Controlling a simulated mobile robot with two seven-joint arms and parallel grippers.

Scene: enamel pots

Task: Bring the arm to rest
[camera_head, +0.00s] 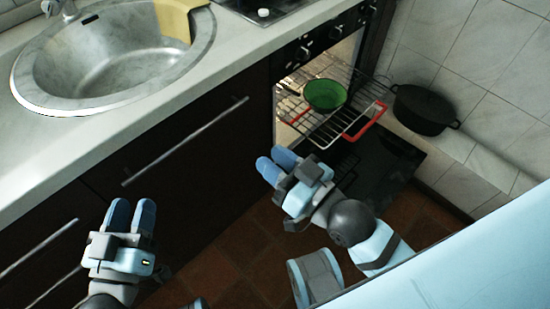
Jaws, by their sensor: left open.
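My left gripper (131,212) is at the lower left, in front of the dark cabinet front. It is open, with nothing visible between its blue fingers. My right gripper (277,164) is near the middle, in front of the cabinet and to the lower left of the oven rack (345,131). Its two blue fingers lie close together, and I cannot tell whether they are open or shut. No object shows in it. A green pot (325,95) sits on the pulled-out rack, apart from both grippers.
The oven door (378,165) is lowered below the rack. A red piece (364,123) lies along the rack's front. A black pot (425,108) stands on the ledge at right. The counter with a round sink (115,52) is at upper left. Cabinet handles (185,141) stick out near my grippers.

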